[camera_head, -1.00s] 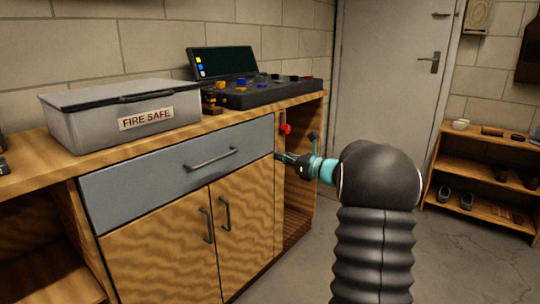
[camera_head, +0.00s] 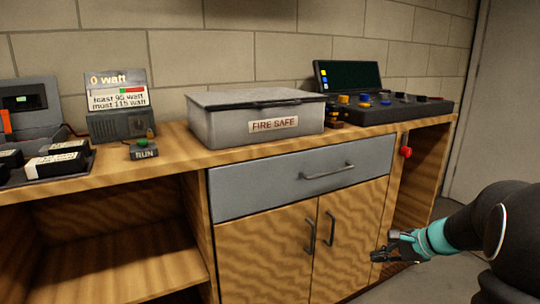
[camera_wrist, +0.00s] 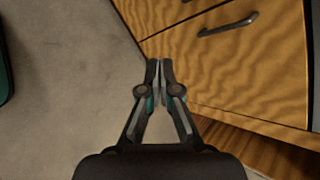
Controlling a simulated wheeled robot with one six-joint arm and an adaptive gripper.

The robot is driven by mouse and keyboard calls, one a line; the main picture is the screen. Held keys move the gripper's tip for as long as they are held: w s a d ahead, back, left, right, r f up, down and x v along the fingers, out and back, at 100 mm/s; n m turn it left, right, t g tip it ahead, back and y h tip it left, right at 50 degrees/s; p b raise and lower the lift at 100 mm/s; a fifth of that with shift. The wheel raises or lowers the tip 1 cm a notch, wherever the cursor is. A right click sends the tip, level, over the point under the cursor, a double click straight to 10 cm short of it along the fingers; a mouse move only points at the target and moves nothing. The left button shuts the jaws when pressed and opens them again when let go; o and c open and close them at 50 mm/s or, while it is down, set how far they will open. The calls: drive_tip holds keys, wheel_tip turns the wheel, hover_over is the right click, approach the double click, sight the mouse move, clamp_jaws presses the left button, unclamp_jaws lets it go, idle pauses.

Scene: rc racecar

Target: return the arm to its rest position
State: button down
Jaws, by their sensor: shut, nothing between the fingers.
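My gripper (camera_head: 378,257) is at the lower right in the head view, in front of the wooden cabinet (camera_head: 265,260), near its right end. It is shut and empty. In the wrist view my gripper (camera_wrist: 160,65) shows its two fingers together, with the cabinet door and a dark handle (camera_wrist: 228,24) beyond them. The arm reaches in from the right edge of the head view, bent, with its turquoise wrist band in sight.
A grey fire safe box (camera_head: 260,118), a control console (camera_head: 385,105) and a power meter (camera_head: 120,108) stand on the worktop. The grey drawer (camera_head: 300,175) is shut. A red knob (camera_head: 406,152) hangs at the right end. Bare floor (camera_wrist: 70,80) lies left in the wrist view.

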drive_tip(key=s+a+r+n+h, duration=0.2)
drive_tip(key=s+a+n, duration=0.2)
drive_tip(key=s, duration=0.5)
drive_tip(key=s+a+r+n+h, duration=0.2)
drive_tip(key=s+a+n, duration=0.2)
drive_tip(key=s+n, duration=0.3)
drive_tip(key=s+a+r+n+h, duration=0.2)
drive_tip(key=s+a+n, duration=0.3)
drive_tip(key=s, duration=0.6)
drive_tip(key=shift+n+g+h, duration=0.3)
drive_tip(key=shift+n+h, duration=0.1)
